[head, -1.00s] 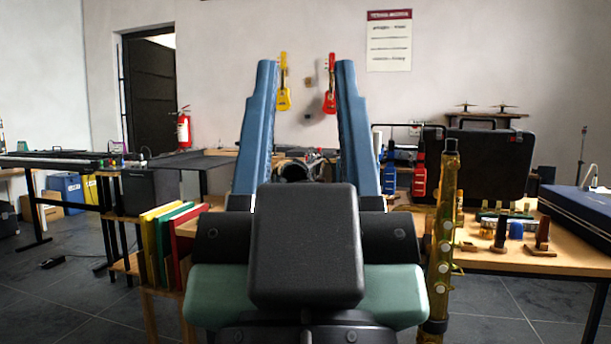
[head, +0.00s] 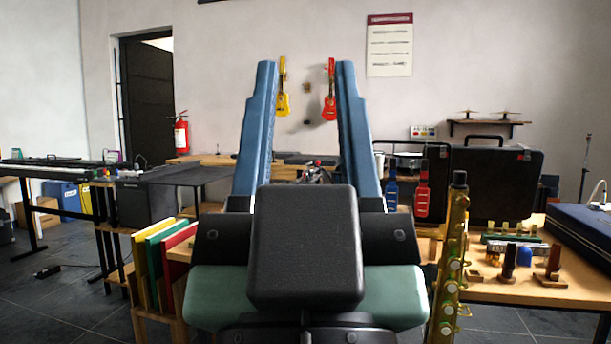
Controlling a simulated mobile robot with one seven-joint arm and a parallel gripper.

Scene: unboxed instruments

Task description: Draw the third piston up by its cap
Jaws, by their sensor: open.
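My gripper (head: 306,66) fills the middle of the head view, seen from behind, with two long blue fingers standing apart. Nothing shows held between them. A small dark object with red and shiny parts (head: 318,172) shows low between the fingers, on or near the far table. Its lower part is hidden behind my gripper's body. It is too small and too covered to tell whether it is the instrument with the pistons. No piston or cap can be made out clearly.
A brass-coloured wind instrument (head: 449,265) stands upright close at right. The wooden table (head: 510,290) behind it holds small wooden stands, a black case (head: 497,183) and a blue case (head: 585,230). Coloured books (head: 162,260) stand at left. Dark floor is open at far left.

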